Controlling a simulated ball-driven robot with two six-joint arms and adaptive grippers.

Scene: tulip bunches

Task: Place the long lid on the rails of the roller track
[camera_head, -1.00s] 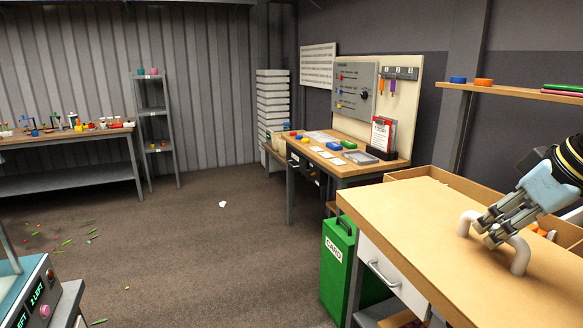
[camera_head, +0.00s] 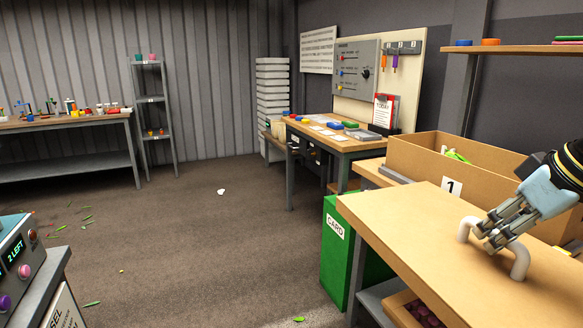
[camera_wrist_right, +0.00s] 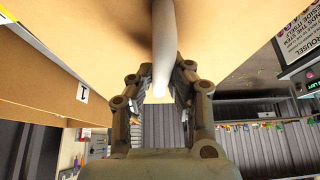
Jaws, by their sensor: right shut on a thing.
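The long lid (camera_head: 440,245) is a wide flat light-wood board with a pale arched handle (camera_head: 519,262) on top. It lies roughly level in the right of the head view. My right gripper (camera_head: 492,240) is shut on the handle, coming in from the right. In the right wrist view the fingers (camera_wrist_right: 160,98) close around the pale handle, with the lid's wooden face (camera_wrist_right: 95,30) beyond. I cannot make out the roller track or its rails clearly; the lid hides much of what is below it. My left gripper is out of view.
A cardboard box (camera_head: 425,160) labelled 1 stands just beyond the lid, with green content inside. A green bin (camera_head: 345,262) marked CARD stands left of the lid. An open crate (camera_head: 405,308) sits below the lid. A console (camera_head: 22,258) is at lower left. Open floor lies between.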

